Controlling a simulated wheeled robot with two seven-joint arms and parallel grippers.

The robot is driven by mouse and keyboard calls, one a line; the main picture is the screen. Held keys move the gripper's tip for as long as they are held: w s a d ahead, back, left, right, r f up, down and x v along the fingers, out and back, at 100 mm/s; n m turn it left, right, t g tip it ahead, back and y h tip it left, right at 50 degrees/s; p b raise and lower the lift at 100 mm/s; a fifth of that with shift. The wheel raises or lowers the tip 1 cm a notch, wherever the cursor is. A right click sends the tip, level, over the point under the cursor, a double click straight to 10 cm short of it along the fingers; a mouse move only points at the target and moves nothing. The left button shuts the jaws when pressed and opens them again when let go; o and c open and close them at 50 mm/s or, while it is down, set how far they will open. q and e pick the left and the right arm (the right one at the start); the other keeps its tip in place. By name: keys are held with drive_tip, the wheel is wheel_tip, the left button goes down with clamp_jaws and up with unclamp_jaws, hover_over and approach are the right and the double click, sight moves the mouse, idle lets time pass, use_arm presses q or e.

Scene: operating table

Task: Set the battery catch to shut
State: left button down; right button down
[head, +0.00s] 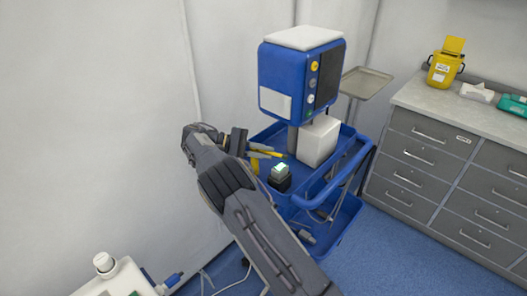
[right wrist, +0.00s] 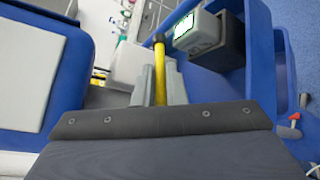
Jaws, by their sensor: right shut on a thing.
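My right gripper (head: 258,150) reaches in over the left side of the blue cart, beside the blue machine (head: 288,78). In the right wrist view my gripper's pale grey fingers are closed around a yellow bar (right wrist: 160,72) with a dark tip. The yellow bar also shows near the gripper in the head view (head: 254,162). I cannot tell whether this bar is the battery catch or how the catch is set. The machine has a white side panel (head: 276,104). My left gripper is not in view.
A small dark device with a lit green screen (head: 281,170) stands on the cart (head: 318,188) near the gripper. A white box (head: 318,142) sits behind it. A metal tray (head: 366,82) and grey drawers (head: 428,128) are to the right.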

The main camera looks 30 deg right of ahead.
drive_tip(key=c, duration=1.7)
unclamp_jaws()
drive_tip(key=shift+w+r, duration=0.1)
drive_tip(key=shift+w, duration=0.05)
drive_tip(key=shift+o, duration=1.1)
drive_tip(key=shift+w, duration=0.1)
drive_tip(key=shift+r+b, duration=0.3)
drive_tip(key=shift+r, duration=0.1)
drive_tip(key=s+a+r+b, duration=0.2)
drive_tip(key=s+a+r, duration=0.4)
drive_tip(key=s+r, duration=0.6)
drive_tip(key=shift+s+a, duration=0.2)
drive_tip(key=shift+a, duration=0.2)
